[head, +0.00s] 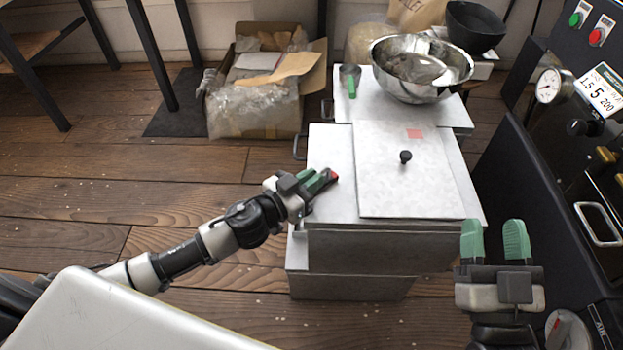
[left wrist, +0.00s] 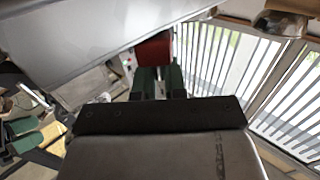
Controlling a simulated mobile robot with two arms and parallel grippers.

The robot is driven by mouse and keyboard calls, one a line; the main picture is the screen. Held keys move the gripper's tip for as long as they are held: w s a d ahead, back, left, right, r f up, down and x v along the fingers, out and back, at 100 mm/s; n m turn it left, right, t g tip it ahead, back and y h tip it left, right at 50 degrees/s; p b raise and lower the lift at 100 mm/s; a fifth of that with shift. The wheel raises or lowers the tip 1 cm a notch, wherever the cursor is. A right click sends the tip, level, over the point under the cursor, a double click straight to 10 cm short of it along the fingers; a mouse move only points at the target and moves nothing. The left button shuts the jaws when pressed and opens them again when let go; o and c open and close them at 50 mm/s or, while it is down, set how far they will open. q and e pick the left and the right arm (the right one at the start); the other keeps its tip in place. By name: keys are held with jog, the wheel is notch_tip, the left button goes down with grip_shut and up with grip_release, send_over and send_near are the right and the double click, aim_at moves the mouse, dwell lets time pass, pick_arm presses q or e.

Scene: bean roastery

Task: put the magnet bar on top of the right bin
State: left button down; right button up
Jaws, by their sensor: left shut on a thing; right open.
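My left gripper (head: 322,180) is shut on a small red thing (head: 332,176), which looks like the magnet bar. In the left wrist view the red magnet bar (left wrist: 153,49) sits at the green fingertips, close to a grey metal surface. The fingers hide part of it. In the head view it is over the left part of the near metal bin's top (head: 330,150); whether it touches is not clear. That bin carries a pale lid (head: 385,185) with a black knob. My right gripper (head: 494,240) is open and empty, right of the bin's front corner.
A second metal bin (head: 455,112) stands behind, bearing a steel bowl (head: 410,92) and a green-handled scoop (head: 350,82). A cardboard box (head: 255,115) is at the back left. A dark machine (head: 540,200) borders the right. The wooden floor at left is mostly clear.

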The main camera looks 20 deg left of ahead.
pick_arm(q)
jog(key=c, duration=1.2)
grip_release()
jog(key=shift+f, duration=0.1)
jog(key=shift+r, duration=0.2)
jog(key=v, duration=1.2)
jog(key=d+r+n+t+y, duration=0.1)
jog(key=d+r+t, duration=0.1)
jog(key=r, duration=0.2)
jog(key=s+d+r+n+t+y, duration=0.1)
jog(key=d+r+t, duration=0.1)
jog(key=r, duration=0.3)
jog(key=s+d+r+n+t+y, duration=0.1)
jog(key=d+r, duration=0.1)
jog(key=r, duration=0.2)
jog(key=shift+s+d+r+t, duration=0.2)
jog(key=shift+s+r+t, duration=0.05)
jog(key=shift+r+t, duration=0.15)
